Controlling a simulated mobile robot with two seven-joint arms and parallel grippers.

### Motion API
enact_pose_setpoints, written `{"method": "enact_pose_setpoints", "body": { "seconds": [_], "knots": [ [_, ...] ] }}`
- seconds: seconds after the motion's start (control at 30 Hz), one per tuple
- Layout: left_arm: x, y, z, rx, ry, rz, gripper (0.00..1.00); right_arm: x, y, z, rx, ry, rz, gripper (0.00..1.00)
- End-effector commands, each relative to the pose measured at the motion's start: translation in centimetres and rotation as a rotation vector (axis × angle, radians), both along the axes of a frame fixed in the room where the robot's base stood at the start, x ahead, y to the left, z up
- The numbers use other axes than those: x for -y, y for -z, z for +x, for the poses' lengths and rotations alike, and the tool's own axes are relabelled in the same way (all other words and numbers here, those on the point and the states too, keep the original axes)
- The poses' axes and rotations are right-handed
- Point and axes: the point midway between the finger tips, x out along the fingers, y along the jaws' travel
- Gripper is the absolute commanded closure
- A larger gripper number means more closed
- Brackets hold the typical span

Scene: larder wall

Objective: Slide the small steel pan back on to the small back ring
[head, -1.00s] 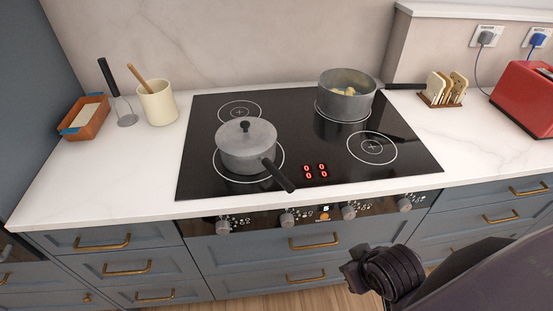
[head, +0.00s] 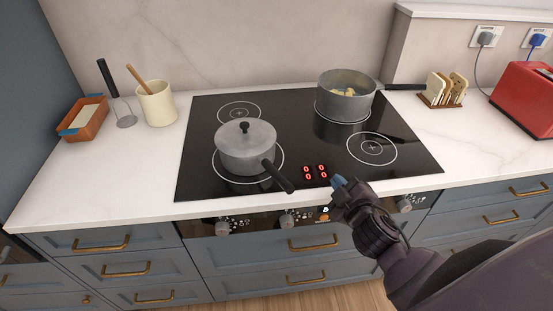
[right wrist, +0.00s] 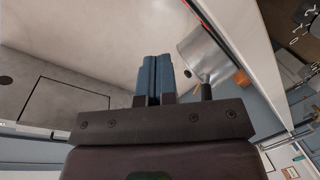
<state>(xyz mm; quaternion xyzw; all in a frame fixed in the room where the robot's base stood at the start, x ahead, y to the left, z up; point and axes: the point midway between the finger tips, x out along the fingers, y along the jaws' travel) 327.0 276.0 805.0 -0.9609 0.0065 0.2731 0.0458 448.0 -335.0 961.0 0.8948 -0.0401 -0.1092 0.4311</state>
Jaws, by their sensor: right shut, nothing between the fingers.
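The small steel pan (head: 246,150), lidded and with a black handle, stands on the front left ring (head: 219,173). Its handle points to the front right. The small back ring (head: 240,112) behind it is bare. My right gripper (head: 338,183) is at the hob's front edge, right of the handle's end and apart from it. Its blue fingers (right wrist: 153,80) are shut and empty in the right wrist view. That view also shows a grey metal vessel (right wrist: 200,55); I cannot tell which pan it is. My left gripper is not in view.
A larger grey pot (head: 345,103) with food stands on the back right ring, its handle pointing right. The front right ring (head: 372,148) is empty. A cream utensil pot (head: 157,104), a terracotta dish (head: 83,120), a toast rack (head: 443,98) and a red toaster (head: 525,98) flank the hob.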

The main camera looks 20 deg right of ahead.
Motion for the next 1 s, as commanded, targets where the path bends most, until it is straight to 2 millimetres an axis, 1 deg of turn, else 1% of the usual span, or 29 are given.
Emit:
{"method": "enact_pose_setpoints", "body": {
  "seconds": [0.03, 0.1, 0.2, 0.33, 0.5, 0.6, 0.77, 0.87, 1.0],
  "knots": [
    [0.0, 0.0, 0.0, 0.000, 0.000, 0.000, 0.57, -0.3, -0.5, 1.2, 0.051, -0.070, -0.072, 1.00],
    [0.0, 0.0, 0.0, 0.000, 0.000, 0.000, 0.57, -1.0, -1.1, 2.4, 0.116, -0.171, -0.165, 1.00],
    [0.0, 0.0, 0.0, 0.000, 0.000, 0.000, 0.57, -2.1, -1.6, 3.7, 0.188, -0.311, -0.286, 1.00],
    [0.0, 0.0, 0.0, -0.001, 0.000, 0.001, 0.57, -3.3, -1.5, 4.7, 0.249, -0.485, -0.424, 1.00],
    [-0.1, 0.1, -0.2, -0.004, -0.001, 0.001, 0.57, -4.5, -0.8, 5.2, 0.287, -0.674, -0.557, 1.00],
    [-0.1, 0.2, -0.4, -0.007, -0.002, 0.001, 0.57, -4.8, -0.4, 5.3, 0.295, -0.744, -0.603, 1.00],
    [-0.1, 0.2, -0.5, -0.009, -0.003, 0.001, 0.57, -5.2, -0.1, 5.5, 0.299, -0.786, -0.628, 1.00],
    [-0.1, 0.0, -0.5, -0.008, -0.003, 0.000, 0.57, -5.7, -0.2, 6.3, 0.300, -0.787, -0.630, 1.00],
    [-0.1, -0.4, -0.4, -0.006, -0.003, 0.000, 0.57, -6.9, -0.2, 8.0, 0.301, -0.786, -0.628, 1.00]
  ]
}}
